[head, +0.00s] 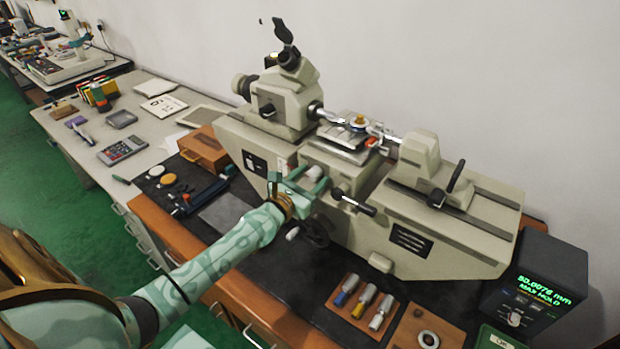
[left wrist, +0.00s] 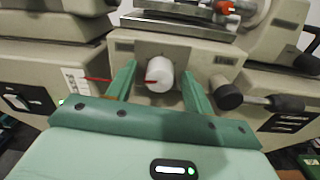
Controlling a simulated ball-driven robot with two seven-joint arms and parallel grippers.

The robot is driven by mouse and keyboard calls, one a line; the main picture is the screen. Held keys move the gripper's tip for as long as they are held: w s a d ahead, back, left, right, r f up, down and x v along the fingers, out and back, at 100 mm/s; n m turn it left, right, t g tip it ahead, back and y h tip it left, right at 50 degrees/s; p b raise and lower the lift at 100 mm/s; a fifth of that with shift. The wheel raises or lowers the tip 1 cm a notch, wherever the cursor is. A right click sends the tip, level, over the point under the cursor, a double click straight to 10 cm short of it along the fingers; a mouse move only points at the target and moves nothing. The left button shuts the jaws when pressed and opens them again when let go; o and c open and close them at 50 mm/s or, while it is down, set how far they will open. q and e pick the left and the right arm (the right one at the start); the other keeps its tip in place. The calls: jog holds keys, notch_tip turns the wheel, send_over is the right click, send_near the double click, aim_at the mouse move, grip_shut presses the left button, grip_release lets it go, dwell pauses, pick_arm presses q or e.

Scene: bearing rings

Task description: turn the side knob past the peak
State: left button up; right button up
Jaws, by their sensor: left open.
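The measuring machine (head: 365,215) is a long beige bench instrument on the dark mat. Its white round side knob (left wrist: 161,72) shows in the left wrist view on the front face, with a short red mark on its left side. My left gripper (head: 306,178) is open at the machine's front. In the left wrist view its green fingers (left wrist: 159,75) stand on either side of the knob, with a visible gap on the right. Contact on the left is unclear. In the head view the gripper largely hides the knob. My right gripper is not in view.
A black lever (left wrist: 230,95) sticks out just right of the fingers. A readout box (head: 537,290) at the right shows about 50.0076 mm and MAX HOLD. A wooden block with several colored-handled pieces (head: 360,305) and a ring on a board (head: 428,339) lie in front.

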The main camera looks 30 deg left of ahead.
pick_arm(q)
jog(key=c, duration=1)
